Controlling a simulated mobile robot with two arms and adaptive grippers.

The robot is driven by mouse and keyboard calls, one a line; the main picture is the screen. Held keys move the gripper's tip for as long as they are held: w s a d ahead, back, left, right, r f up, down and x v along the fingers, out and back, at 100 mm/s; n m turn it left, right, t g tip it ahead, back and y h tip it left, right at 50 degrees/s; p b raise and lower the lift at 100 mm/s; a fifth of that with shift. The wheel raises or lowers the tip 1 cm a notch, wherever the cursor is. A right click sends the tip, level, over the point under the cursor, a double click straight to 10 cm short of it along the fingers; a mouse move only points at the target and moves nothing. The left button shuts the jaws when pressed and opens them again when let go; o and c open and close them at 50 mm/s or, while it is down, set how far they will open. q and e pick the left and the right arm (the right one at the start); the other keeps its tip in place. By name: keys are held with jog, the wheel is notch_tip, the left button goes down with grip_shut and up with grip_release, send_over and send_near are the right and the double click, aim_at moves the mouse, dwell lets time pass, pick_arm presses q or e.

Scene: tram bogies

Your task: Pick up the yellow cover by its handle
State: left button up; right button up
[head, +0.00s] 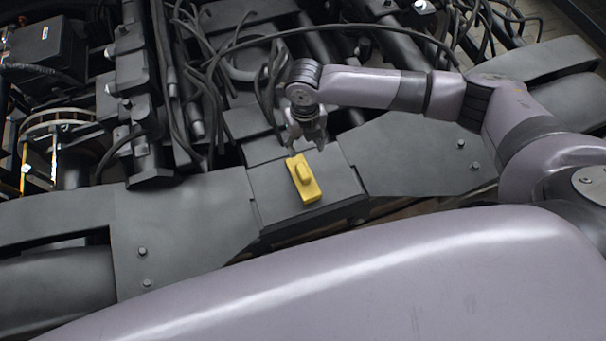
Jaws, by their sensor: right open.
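The yellow cover (308,190) lies on the dark flat plate in the middle of the bogie frame. It is a small oblong block with a raised handle on its top, set slightly askew. My right gripper (306,148) is open and empty, pointing down just behind and above the far end of the cover. Whether its fingertips touch the cover cannot be told, but they are not around the handle. My left gripper is out of view.
The grey bogie plate (190,215) with bolts extends to the left, and a similar plate (415,150) to the right. Black cables (190,60) and pipes crowd the area behind the cover. A black box (45,45) sits at far left. The plate around the cover is clear.

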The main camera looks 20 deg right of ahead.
aim_at(303, 170)
jog(key=f, duration=1.6)
jog(key=shift+a, duration=0.2)
jog(key=shift+c, duration=0.5)
grip_shut()
